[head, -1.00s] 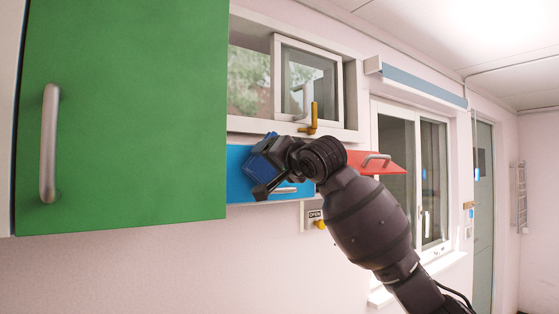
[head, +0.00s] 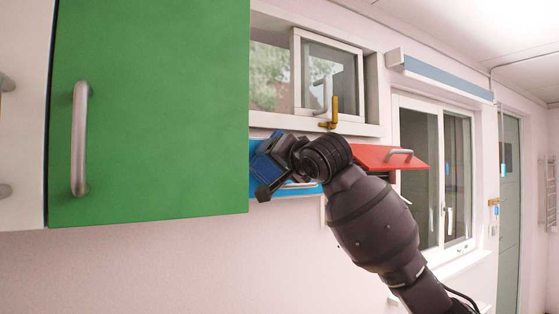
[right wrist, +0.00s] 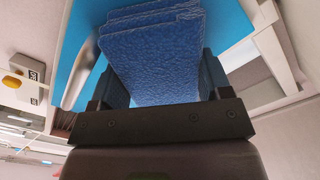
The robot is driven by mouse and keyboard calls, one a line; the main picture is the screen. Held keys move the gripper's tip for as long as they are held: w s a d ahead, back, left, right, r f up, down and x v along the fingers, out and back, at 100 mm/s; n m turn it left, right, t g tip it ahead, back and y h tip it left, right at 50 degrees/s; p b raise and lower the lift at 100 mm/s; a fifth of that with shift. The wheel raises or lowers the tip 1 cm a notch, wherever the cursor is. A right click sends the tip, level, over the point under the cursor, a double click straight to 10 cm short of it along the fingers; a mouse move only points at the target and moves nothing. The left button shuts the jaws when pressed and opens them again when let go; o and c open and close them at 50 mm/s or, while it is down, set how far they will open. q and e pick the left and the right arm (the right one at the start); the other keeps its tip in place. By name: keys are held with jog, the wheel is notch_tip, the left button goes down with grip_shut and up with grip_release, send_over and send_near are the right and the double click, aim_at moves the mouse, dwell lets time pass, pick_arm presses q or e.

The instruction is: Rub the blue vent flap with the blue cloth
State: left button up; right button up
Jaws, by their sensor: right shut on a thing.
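The blue vent flap (head: 312,189) is on the wall below the small window in the head view, partly hidden by my right gripper and the green cabinet door. It also shows as a bright blue panel in the right wrist view (right wrist: 90,30), with its metal handle (right wrist: 80,78) at the left. My right gripper (head: 262,178) is in front of the flap, shut on the dark blue folded cloth (right wrist: 155,50). The cloth overlaps the flap in both views; I cannot tell whether they touch. My left gripper is not in view.
A green cabinet door (head: 150,110) with a metal handle is close at the left. A red flap (head: 390,158) sticks out from the wall beside my right arm. A yellow window handle (head: 332,115) is above the gripper. The wall below is clear.

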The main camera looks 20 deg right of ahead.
jog(key=s, duration=0.2)
jog(key=s+b, duration=0.1)
jog(key=s, duration=0.2)
jog(key=shift+s+d+b, duration=0.35)
dwell(0.3)
jog(key=s, duration=0.3)
jog(key=shift+d, duration=0.2)
jog(key=shift+r, duration=0.2)
dwell(0.5)
